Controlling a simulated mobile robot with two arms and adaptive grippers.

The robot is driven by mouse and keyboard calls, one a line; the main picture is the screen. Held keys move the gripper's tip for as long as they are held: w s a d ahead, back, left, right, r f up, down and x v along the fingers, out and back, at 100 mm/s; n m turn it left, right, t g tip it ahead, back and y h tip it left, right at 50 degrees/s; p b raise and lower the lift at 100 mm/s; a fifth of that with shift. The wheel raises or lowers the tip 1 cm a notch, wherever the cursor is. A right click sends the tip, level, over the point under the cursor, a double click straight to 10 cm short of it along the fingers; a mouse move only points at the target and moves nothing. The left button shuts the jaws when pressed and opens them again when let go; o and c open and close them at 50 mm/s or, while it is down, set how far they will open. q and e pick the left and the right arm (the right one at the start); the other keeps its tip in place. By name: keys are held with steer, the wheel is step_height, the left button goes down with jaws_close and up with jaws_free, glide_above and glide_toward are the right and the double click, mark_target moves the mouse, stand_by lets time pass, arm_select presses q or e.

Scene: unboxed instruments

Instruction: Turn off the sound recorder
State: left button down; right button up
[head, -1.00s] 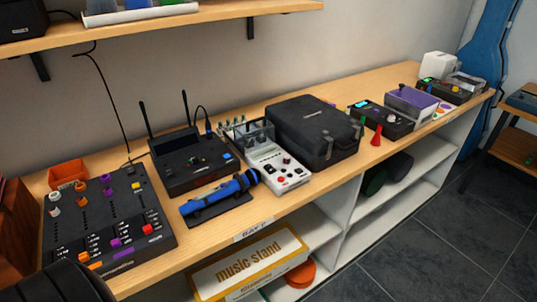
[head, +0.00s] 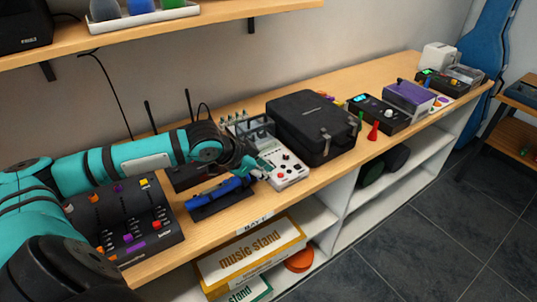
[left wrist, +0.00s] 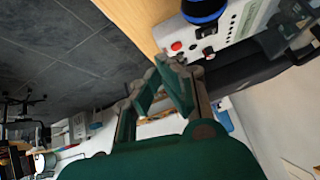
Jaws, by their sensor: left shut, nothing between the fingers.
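A white device (head: 285,170) with red and dark controls and a clear cover at its back stands on the bench in the head view; it looks like the sound recorder, but I cannot read a label. Its controls also show at the top of the left wrist view (left wrist: 197,42). My left gripper (head: 264,170) is shut and empty, at the left front edge of this device. In the left wrist view my gripper's tips (left wrist: 168,66) point toward the device's near end by the red button. I cannot tell whether they touch it. My right gripper is not in view.
A blue microphone (head: 222,188) lies close beneath my left gripper. A black mixer (head: 125,215) is under my arm, and a black receiver with antennas is partly hidden. A black case (head: 312,125) stands right of the white device. Other boxes fill the bench's right end.

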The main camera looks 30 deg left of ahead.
arm_select(q)
steer(key=w+a+r+n+t, duration=0.1)
steer(key=w+a+r, duration=0.1)
steer(key=a+r, duration=0.4)
steer(key=shift+w+a+r+n, duration=0.2)
steer(key=shift+r+n, duration=0.1)
steer(key=shift+r, duration=0.2)
steer(key=shift+w+f, duration=0.1)
steer(key=shift+y, duration=0.3)
steer(key=p+x, duration=0.2)
steer(key=x, duration=0.7)
steer(key=shift+w+r, duration=0.15)
steer(key=shift+r, duration=0.05)
steer(key=f, duration=0.1)
steer(key=f+p, duration=0.1)
steer(key=f, duration=0.1)
steer(key=shift+w+f, duration=0.25)
steer(key=shift+f, duration=0.1)
steer(key=shift+a+f, duration=0.15)
steer(key=shift+f, duration=0.4)
